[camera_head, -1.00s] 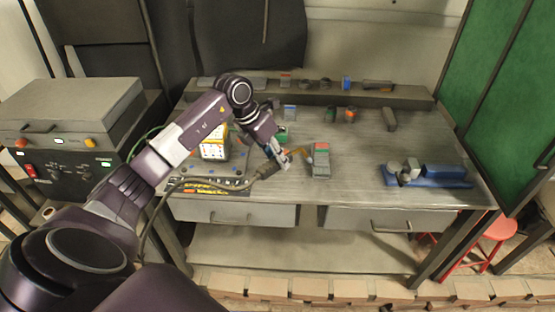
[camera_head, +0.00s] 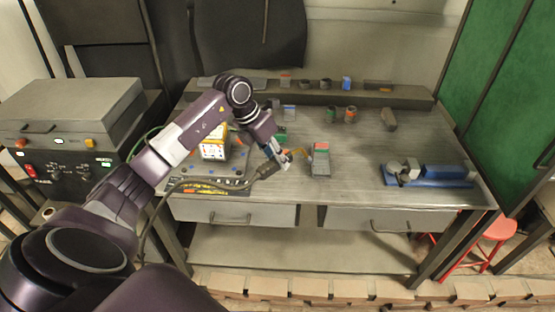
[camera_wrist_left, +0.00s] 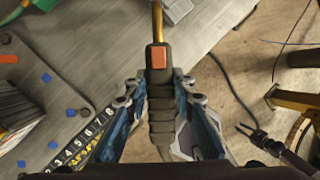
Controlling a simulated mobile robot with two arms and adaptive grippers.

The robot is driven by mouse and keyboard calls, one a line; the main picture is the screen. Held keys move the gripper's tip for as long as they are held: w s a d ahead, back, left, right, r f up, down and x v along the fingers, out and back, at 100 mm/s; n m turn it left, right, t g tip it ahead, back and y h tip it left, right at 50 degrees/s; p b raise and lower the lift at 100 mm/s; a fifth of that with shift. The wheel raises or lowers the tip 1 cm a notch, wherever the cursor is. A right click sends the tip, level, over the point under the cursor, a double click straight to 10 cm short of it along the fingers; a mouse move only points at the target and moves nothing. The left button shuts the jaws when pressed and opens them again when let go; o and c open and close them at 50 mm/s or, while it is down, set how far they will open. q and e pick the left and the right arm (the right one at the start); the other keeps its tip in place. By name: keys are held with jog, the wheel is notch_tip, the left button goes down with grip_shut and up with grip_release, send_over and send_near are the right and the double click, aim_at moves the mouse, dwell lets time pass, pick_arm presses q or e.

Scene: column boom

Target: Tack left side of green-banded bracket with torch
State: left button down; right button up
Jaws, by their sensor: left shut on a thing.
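My left gripper (camera_head: 284,160) is shut on the torch. The torch's dark handle (camera_wrist_left: 161,105) with its orange button runs between the blue-sided fingers (camera_wrist_left: 160,98) in the left wrist view. Part of a grey piece with green (camera_wrist_left: 175,9) shows beside the nozzle at the top of the left wrist view. My right gripper is out of view.
A blue vise (camera_head: 440,176) sits at the bench's right. A grey wedge-shaped piece (camera_head: 389,119) and two banded cylinders stand toward the back. The torch cable (camera_head: 200,184) droops over the left front edge. The bench between bracket and vise is clear.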

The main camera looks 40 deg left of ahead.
pick_arm(q)
jog(key=shift+w+d+r+p+v, duration=0.15)
jog(key=shift+p+v, duration=0.65)
jog(key=shift+v, duration=0.65)
jog(key=shift+w+d+p+v, duration=0.1)
jog(key=shift+d+p+v, duration=0.1)
jog(key=shift+p+v, duration=0.9)
jog(key=shift+d+r+p+v, duration=0.15)
jog(key=shift+p+v, duration=0.3)
jog(key=shift+v, duration=1.35)
jog(key=shift+f, duration=0.1)
